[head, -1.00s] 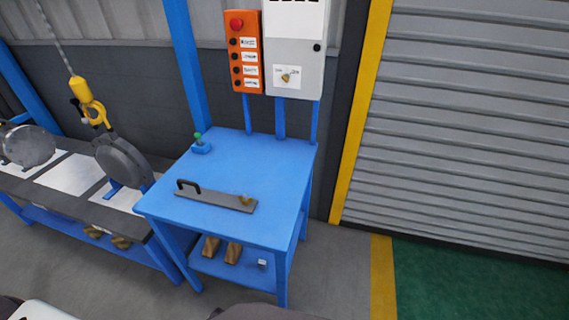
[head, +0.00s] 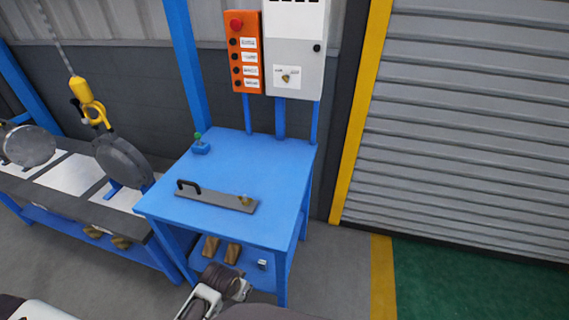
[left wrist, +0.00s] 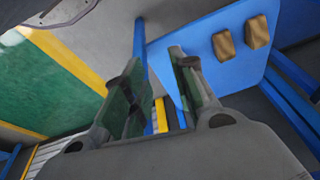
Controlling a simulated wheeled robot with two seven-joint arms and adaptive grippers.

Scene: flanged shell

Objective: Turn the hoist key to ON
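The brass hoist key (head: 286,77) sits in a white plate on the grey control box (head: 297,50), above the back of the blue table. The plate's lettering is too small to read. My left gripper (head: 200,302) is low at the bottom of the head view, in front of the table and well below the key. In the left wrist view its two fingers (left wrist: 155,75) stand apart with nothing between them. The key is not in the left wrist view. My right gripper is not in view.
The blue table (head: 235,155) carries a grey bar with a black handle (head: 215,197) and a small green-topped blue item (head: 200,145). An orange button box (head: 246,50) hangs left of the grey box. A yellow hoist hook (head: 90,103) holds a grey disc at left.

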